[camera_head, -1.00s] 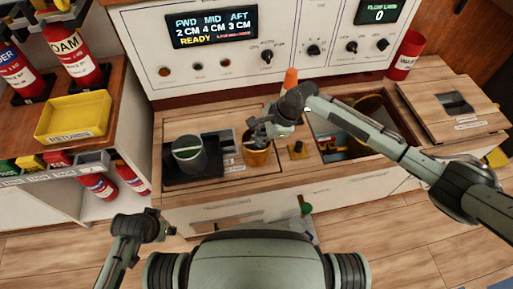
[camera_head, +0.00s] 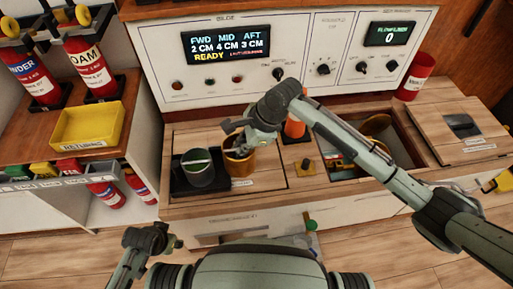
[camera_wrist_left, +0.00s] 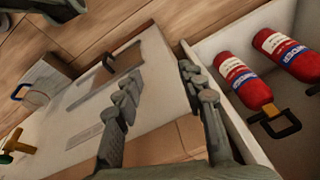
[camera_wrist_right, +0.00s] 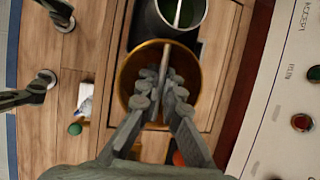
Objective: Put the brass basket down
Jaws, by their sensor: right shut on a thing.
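The brass basket (camera_head: 239,163) is upright over the wooden counter, right beside a grey basket (camera_head: 197,170). My right gripper (camera_head: 243,138) reaches into it from above. In the right wrist view the fingers (camera_wrist_right: 160,88) are shut on the bar across the mouth of the brass basket (camera_wrist_right: 127,75). I cannot tell whether its bottom touches the counter. My left gripper (camera_head: 163,240) is low at the front left, away from the baskets. In the left wrist view its fingers (camera_wrist_left: 158,88) are apart with nothing between them.
An orange cone (camera_head: 295,128) stands right of the brass basket, near an open bay (camera_head: 400,145). The control panel (camera_head: 300,60) rises behind. A red cup (camera_head: 416,76) is at the back right. A yellow tray (camera_head: 88,127) and extinguishers (camera_head: 91,68) are on the left shelf.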

